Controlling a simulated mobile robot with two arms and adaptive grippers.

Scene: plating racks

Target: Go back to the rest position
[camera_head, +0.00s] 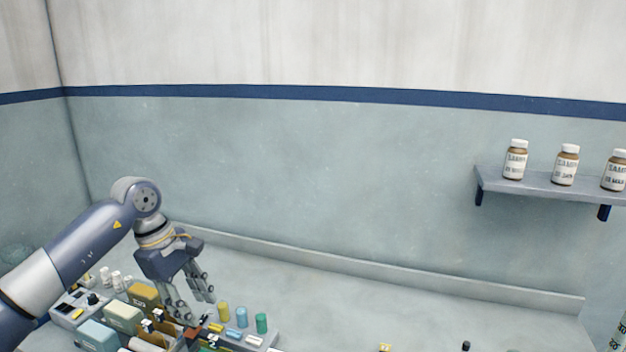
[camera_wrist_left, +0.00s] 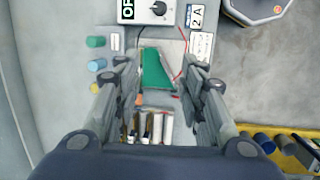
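My left gripper (camera_head: 195,306) hangs fingers-down over the crowded equipment at the lower left of the head view. In the left wrist view its two fingers (camera_wrist_left: 158,65) stand well apart, with nothing pinched between them. A green wedge-shaped piece (camera_wrist_left: 155,70) shows below, in the gap between the fingers; it does not appear to touch either one. My right gripper is in neither view.
Yellow (camera_head: 223,311), blue (camera_head: 241,317) and green (camera_head: 261,323) cylinders stand beside the gripper. A knob box (camera_wrist_left: 148,11) shows in the wrist view. Brown bottles (camera_head: 515,160) stand on a wall shelf (camera_head: 540,187) at right. The middle bench is largely clear.

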